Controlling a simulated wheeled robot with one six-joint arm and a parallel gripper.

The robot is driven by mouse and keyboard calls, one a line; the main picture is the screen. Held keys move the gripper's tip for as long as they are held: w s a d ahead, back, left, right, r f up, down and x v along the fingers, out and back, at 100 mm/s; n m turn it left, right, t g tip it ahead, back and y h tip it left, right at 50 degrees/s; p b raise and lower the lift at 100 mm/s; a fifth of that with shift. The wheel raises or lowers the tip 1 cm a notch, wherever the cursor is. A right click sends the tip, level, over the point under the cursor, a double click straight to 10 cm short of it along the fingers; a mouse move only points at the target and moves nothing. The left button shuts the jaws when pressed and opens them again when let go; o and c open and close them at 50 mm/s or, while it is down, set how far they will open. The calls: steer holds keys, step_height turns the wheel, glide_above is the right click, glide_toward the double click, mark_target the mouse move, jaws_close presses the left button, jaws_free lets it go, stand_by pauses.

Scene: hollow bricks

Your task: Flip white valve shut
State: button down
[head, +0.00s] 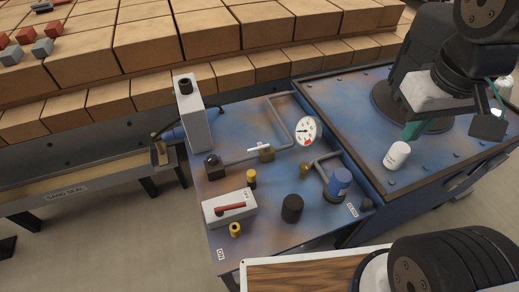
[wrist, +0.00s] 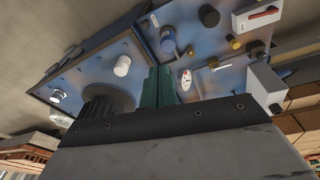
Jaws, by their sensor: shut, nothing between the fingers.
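The white valve is a small white handle (head: 257,147) on a brass body (head: 266,154), set in a grey pipe on the blue panel. It also shows in the wrist view as a small white handle (wrist: 224,67). I cannot tell its exact angle to the pipe. My gripper (head: 411,131) has green fingers and hangs over the right-hand blue bench, well to the right of the valve. In the wrist view its fingers (wrist: 158,87) are together with nothing between them.
A white gauge (head: 306,131) stands right of the valve. A tall grey box (head: 191,115), a white box with a red lever (head: 230,209), a black knob (head: 292,208) and a blue cap (head: 338,184) stand around. A white cylinder (head: 397,155) is near my gripper.

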steer(key=w+a+f+n+t+h, duration=0.1)
steer(key=w+f+n+t, duration=0.1)
steer(key=w+f+n, duration=0.5)
steer(key=w+a+f+n+t, duration=0.1)
steer(key=w+f+n+t, duration=0.15)
steer(key=w, duration=0.85)
steer(key=a+f+n+g+y, duration=0.2)
steer(key=a+f+n+y, duration=0.5)
steer(key=a+f, duration=0.8)
steer(key=n, duration=0.3)
steer(key=shift+a+f, duration=0.2)
steer(key=shift+a, duration=0.05)
steer(key=shift+w, duration=0.15)
